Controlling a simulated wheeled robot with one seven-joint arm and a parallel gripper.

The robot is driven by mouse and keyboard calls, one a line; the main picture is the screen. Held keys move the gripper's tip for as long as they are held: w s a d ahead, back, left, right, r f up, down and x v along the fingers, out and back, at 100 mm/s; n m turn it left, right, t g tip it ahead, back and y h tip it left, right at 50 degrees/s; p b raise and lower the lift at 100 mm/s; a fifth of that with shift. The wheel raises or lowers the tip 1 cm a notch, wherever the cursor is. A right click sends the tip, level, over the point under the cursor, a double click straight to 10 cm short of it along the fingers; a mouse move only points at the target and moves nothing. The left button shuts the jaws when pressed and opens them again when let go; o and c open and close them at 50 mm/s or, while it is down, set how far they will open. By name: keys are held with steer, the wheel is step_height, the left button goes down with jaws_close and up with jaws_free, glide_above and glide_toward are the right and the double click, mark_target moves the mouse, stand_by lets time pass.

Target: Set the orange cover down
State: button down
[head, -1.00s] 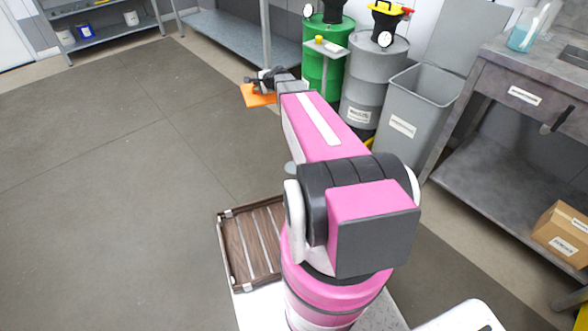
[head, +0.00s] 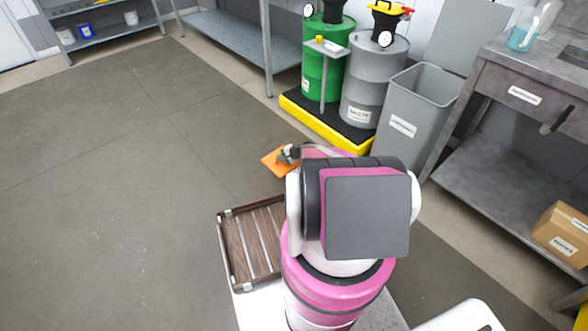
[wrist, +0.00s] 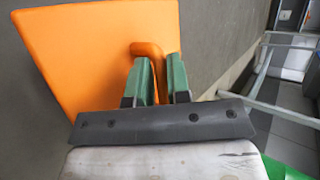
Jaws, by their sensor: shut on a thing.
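The orange cover (wrist: 85,50) is a flat plate with a raised bent handle (wrist: 148,50). In the wrist view my gripper (wrist: 160,72) has its green fingers closed around that handle. In the head view the orange cover (head: 278,162) is held out in front of my folded arm, above the floor near the tray's far edge. My gripper (head: 288,154) is small there and partly hidden by my own arm.
A brown slatted tray (head: 232,250) sits at my base's front left. A green drum (head: 314,70) and a grey drum (head: 368,85) stand on a yellow-edged pallet (head: 318,122), beside a grey bin (head: 420,105). A workbench (head: 500,75) is at right. Floor at left is clear.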

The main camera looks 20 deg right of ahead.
mark_target(279, 164)
steer(key=f, duration=0.1)
steer(key=s+f, duration=0.1)
steer(key=shift+s+d+f, duration=0.1)
steer(key=shift+d+f, duration=0.05)
steer(key=shift+f, duration=0.25)
steer(key=shift+d+f, duration=0.1)
steer(key=shift+f, duration=0.15)
steer(key=shift+w+d+f, duration=1.2)
steer(key=shift+d+f, duration=0.25)
steer(key=shift+f, duration=0.35)
steer(key=shift+w+d+f, duration=1.2)
steer(key=shift+d+f, duration=0.3)
steer(key=shift+f, duration=0.3)
steer(key=shift+w+d+f, duration=1.2)
steer(key=shift+d+f, duration=0.25)
steer(key=shift+f, duration=0.35)
steer(key=c, duration=1.1)
jaws_free()
steer(key=shift+o, duration=0.2)
